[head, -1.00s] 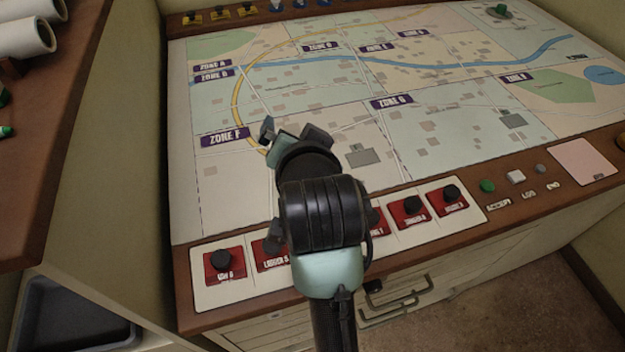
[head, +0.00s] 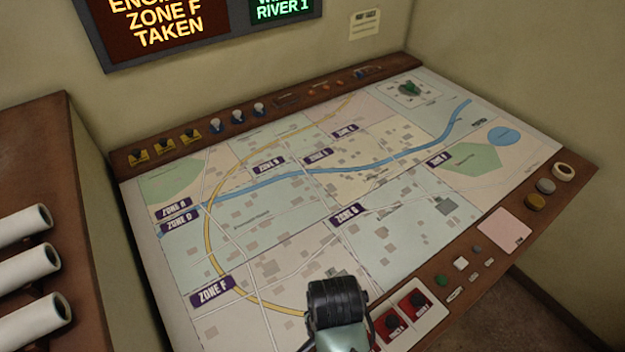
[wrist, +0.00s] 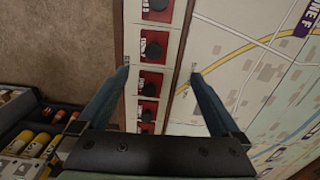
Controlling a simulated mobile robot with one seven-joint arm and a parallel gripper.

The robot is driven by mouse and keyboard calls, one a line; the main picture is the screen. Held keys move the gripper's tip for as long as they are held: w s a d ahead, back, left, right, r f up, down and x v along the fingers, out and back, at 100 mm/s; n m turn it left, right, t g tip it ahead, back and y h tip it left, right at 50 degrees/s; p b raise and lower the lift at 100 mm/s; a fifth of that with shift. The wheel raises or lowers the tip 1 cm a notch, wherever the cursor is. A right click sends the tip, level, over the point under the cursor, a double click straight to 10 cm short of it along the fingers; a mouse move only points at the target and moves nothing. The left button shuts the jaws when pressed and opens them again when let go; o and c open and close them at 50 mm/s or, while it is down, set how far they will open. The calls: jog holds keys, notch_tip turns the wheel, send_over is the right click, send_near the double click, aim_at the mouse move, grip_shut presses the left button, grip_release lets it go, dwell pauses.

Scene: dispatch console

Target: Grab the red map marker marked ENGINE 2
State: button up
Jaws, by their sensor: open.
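Several red map markers with black knobs stand in a row on a white strip (wrist: 171,60) along the console's front edge. In the wrist view, one red marker (wrist: 152,48) lies near the line between my fingertips, with another red marker (wrist: 151,80) just below it. Their labels are too small and turned to read, so I cannot tell which is ENGINE 2. My gripper (wrist: 160,67) is open and empty, its fingers on either side of the strip. In the head view, two red markers (head: 393,325) (head: 418,303) show right of my arm; the others are hidden or out of frame.
The map board (head: 400,225) carries purple zone labels, including ZONE F (head: 211,292). Yellow (head: 164,143) and blue (head: 237,116) pieces line its back edge. A wall screen (head: 160,25) reads ZONE F TAKEN. White rolls (head: 30,273) lie at left.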

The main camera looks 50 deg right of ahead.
jog(key=f, duration=0.7)
jog(key=shift+s+f, duration=0.1)
jog(key=shift+s, duration=0.3)
jog(key=shift+s+a+f+p, duration=0.15)
jog(key=shift+f+p, duration=0.25)
jog(key=shift+f, duration=0.9)
jog(key=shift+s+a+f+p, duration=0.15)
jog(key=shift+f+p, duration=0.2)
jog(key=shift+f, duration=0.95)
jog(key=c, duration=1.4)
jog(key=shift+r, duration=0.1)
